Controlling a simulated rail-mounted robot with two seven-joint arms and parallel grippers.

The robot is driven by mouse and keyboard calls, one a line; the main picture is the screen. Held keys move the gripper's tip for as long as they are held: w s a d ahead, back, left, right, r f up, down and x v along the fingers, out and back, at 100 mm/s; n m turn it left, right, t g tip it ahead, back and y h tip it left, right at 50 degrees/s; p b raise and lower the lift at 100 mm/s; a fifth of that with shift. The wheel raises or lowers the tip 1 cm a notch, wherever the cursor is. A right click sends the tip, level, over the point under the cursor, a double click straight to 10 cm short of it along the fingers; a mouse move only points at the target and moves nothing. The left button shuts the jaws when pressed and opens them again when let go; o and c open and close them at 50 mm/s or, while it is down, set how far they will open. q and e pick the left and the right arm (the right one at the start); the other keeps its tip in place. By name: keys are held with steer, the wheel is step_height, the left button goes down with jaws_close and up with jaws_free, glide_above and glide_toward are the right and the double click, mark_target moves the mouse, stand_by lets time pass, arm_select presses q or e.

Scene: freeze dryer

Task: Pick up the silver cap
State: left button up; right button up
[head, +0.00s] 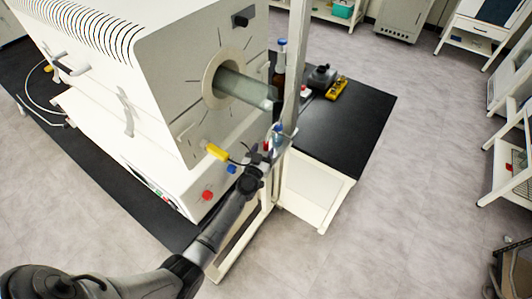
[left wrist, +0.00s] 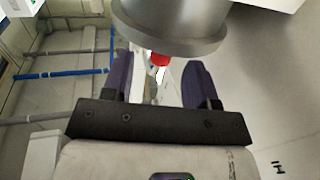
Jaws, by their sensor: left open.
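A grey metallic round piece with a flange, which looks like the silver cap (left wrist: 170,30), fills the top of the left wrist view. In the head view, a tube sticks out of the machine's side, and its outer end (head: 270,98) is partly hidden by a pale upright post. My left gripper (head: 272,143) is just below that tube end in the head view. In the left wrist view its two dark fingers (left wrist: 160,78) are apart with nothing held between them. The cap is beyond the fingers and overlaps their tips in the picture; contact cannot be told. My right gripper is not in view.
The white machine (head: 185,110) stands close on the left, with a yellow fitting (head: 217,152) and a red knob (head: 207,195). The pale post (head: 297,60) rises beside my gripper. A black bench top (head: 350,125) holds a bottle (head: 280,62) and a yellow item (head: 337,88).

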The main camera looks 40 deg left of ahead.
mark_target(265, 146)
arm_select(q)
steer(key=shift+b+x, duration=0.6)
steer(key=shift+x, duration=1.25)
jaws_close()
